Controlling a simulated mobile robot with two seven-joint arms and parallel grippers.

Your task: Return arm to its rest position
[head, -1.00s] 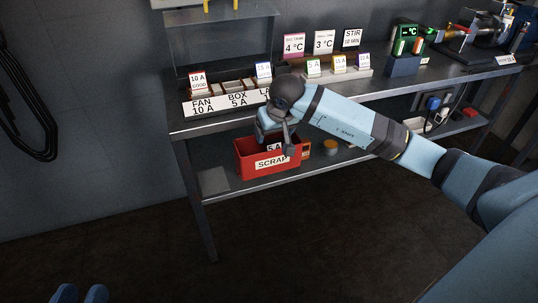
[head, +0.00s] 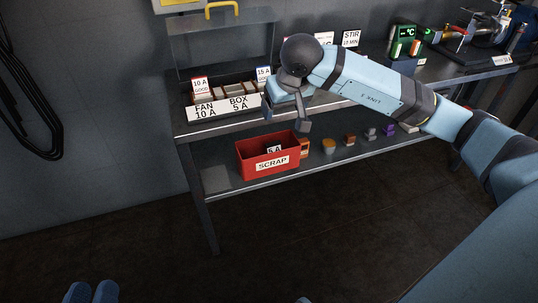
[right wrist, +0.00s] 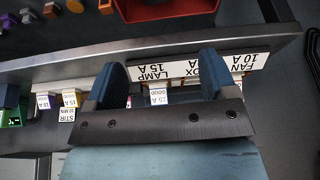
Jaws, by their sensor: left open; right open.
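My right arm reaches in from the right in the head view. Its gripper (head: 284,103) hangs over the front edge of the bench, above the red SCRAP bin (head: 253,163). The right wrist view shows its two blue fingers (right wrist: 162,70) wide apart with nothing between them. The bin stands on the lower shelf with a 5 A card inside. My left gripper (head: 91,293) shows only as two parted blue fingertips at the bottom left edge, empty over the floor.
The bench top holds a fuse tray (head: 222,108) labelled FAN and BOX, partly behind my right gripper. A LAMP label (right wrist: 150,73) shows in the right wrist view. Small coloured parts (head: 349,140) line the lower shelf. The floor (head: 300,230) in front is clear.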

